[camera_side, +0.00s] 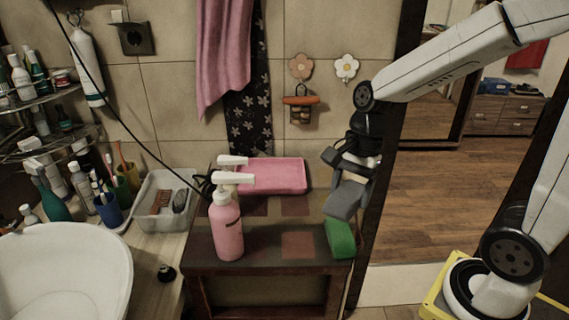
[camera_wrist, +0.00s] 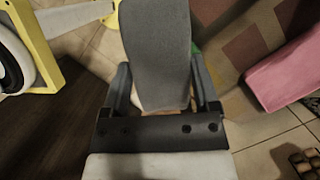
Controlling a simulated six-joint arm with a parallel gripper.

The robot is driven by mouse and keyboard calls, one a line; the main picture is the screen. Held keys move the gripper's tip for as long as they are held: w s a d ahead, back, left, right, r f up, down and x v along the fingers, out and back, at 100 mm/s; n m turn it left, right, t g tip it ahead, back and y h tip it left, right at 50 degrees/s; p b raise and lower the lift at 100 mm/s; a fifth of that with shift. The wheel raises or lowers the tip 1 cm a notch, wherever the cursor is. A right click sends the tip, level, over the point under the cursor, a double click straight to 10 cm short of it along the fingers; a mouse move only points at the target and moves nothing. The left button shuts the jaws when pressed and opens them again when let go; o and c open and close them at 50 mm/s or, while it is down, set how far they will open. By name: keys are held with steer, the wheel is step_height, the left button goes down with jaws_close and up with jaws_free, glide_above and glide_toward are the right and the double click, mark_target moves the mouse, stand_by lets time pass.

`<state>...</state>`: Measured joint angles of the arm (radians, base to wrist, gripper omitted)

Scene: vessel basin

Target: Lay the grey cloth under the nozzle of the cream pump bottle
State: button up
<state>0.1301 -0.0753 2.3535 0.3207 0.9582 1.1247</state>
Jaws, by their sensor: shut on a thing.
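My gripper (camera_side: 352,172) is shut on the grey cloth (camera_side: 344,199) and holds it above the right edge of the small cabinet. In the wrist view the cloth (camera_wrist: 157,50) stands out as a flat grey slab between the two fingers of my gripper (camera_wrist: 162,88). A pink pump bottle (camera_side: 226,228) with a white nozzle stands upright on the cabinet, left of my gripper. A second white pump head (camera_side: 232,160) shows just behind it; the body under it is mostly hidden, so I cannot tell its colour.
A green block-like thing (camera_side: 340,238) is at the cabinet's right edge, below the cloth. A pink tray (camera_side: 272,176) lies at the back of the cabinet top (camera_side: 262,243). A white basin (camera_side: 65,275) and clear bin (camera_side: 160,205) are left.

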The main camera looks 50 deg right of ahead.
steer(key=m, duration=0.3)
steer(key=m+t, duration=0.1)
steer(key=m, duration=0.1)
steer(key=shift+w+r+m+t, duration=0.1)
steer(key=shift+m+t, duration=0.2)
steer(key=shift+m, duration=0.1)
steer(key=m+t+h, duration=0.1)
steer(key=m, duration=0.4)
steer(key=shift+w, duration=0.1)
steer(key=shift+w, duration=0.1)
steer(key=w+f, duration=0.2)
steer(key=w, duration=0.2)
steer(key=w+f, duration=0.3)
steer(key=w, duration=0.1)
steer(key=w+f, duration=0.3)
steer(key=w, duration=0.1)
steer(key=shift+w+a+f, duration=0.1)
steer(key=shift+w, duration=0.05)
steer(key=shift+w+f, duration=0.5)
steer(key=shift+f, duration=0.1)
